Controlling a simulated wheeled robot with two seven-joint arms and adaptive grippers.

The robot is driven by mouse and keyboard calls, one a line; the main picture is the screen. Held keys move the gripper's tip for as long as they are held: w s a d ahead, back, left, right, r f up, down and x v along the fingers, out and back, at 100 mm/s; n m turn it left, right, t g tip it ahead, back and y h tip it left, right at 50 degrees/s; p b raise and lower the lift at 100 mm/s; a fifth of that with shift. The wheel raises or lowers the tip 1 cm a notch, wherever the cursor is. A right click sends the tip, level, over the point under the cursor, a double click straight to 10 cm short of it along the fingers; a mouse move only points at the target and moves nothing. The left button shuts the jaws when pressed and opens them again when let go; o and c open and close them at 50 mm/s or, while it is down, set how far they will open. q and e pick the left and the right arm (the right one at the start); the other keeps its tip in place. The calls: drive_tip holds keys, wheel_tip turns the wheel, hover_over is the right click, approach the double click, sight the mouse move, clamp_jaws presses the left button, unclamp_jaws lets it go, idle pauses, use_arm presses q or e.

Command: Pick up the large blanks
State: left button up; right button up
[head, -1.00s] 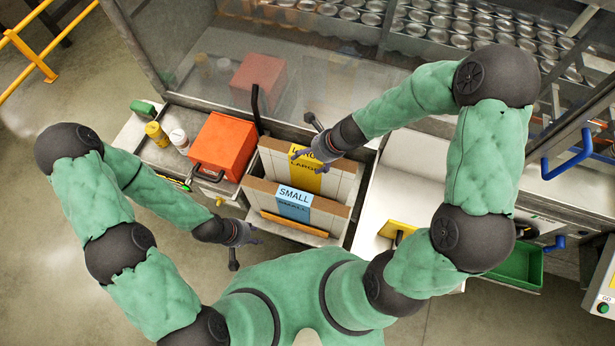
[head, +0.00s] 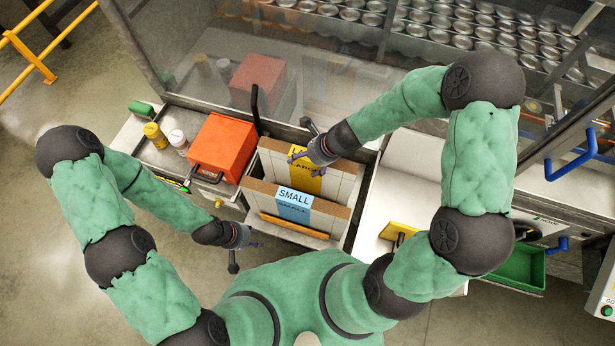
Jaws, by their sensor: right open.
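The large blanks (head: 338,182) stand on edge in the rear part of an open drawer, marked by a yellow label (head: 307,180) that my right gripper partly covers. The small blanks (head: 262,192) stand in front of them with a blue SMALL label (head: 294,203). My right gripper (head: 299,158) is open at the top edge of the large blanks, by the yellow label; whether it touches them I cannot tell. My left gripper (head: 252,240) hangs at the left front of the drawer, apart from the blanks; its fingers are too small to read.
An orange box (head: 222,146) stands left of the drawer, with a yellow bottle (head: 156,134) and a white bottle (head: 179,140). A clear guard panel (head: 340,75) stands behind. A pale worktop (head: 412,185) lies to the right, with a green bin (head: 520,265) beyond.

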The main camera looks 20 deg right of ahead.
drive_tip(key=c, duration=1.7)
clamp_jaws()
drive_tip(key=shift+r, duration=0.1)
